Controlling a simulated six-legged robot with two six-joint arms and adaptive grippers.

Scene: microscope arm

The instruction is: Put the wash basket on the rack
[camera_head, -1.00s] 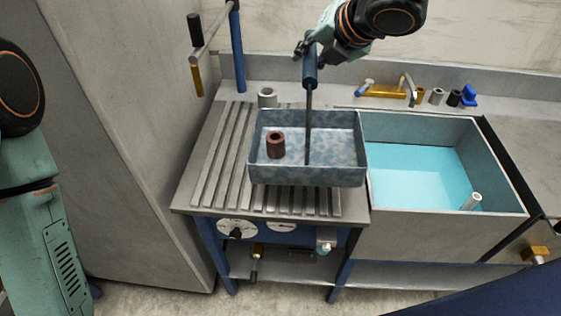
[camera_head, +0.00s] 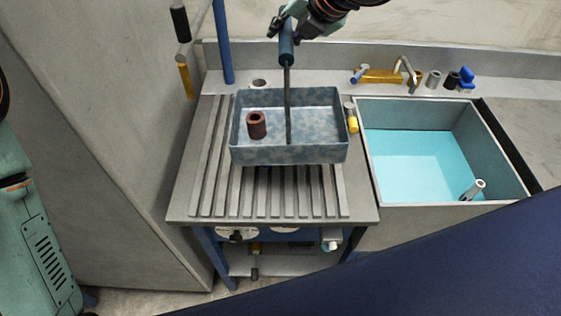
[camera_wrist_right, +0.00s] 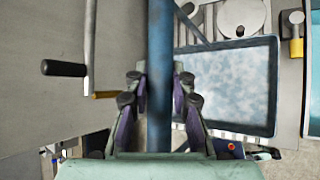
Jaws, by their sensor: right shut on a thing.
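The wash basket (camera_head: 325,153) is a mottled blue-grey tray with an upright rod and a dark blue handle (camera_head: 286,52). It is over the far part of the slatted metal rack (camera_head: 205,205); I cannot tell whether it touches the slats. A reddish-brown hollow cylinder (camera_head: 256,125) stands inside it. My right gripper (camera_head: 284,22) is shut on the handle at the top of the picture. In the right wrist view my fingers (camera_wrist_right: 160,100) close around the blue handle, with the basket (camera_wrist_right: 235,85) beyond. My left gripper is out of view; only part of its arm shows.
A sink (camera_head: 445,150) with turquoise water is right of the rack, a brass tap (camera_head: 380,76) behind it. A small yellow-ended part (camera_head: 352,122) sits between basket and sink. A blue post (camera_head: 222,45) and a grey wall stand left. The near slats are clear.

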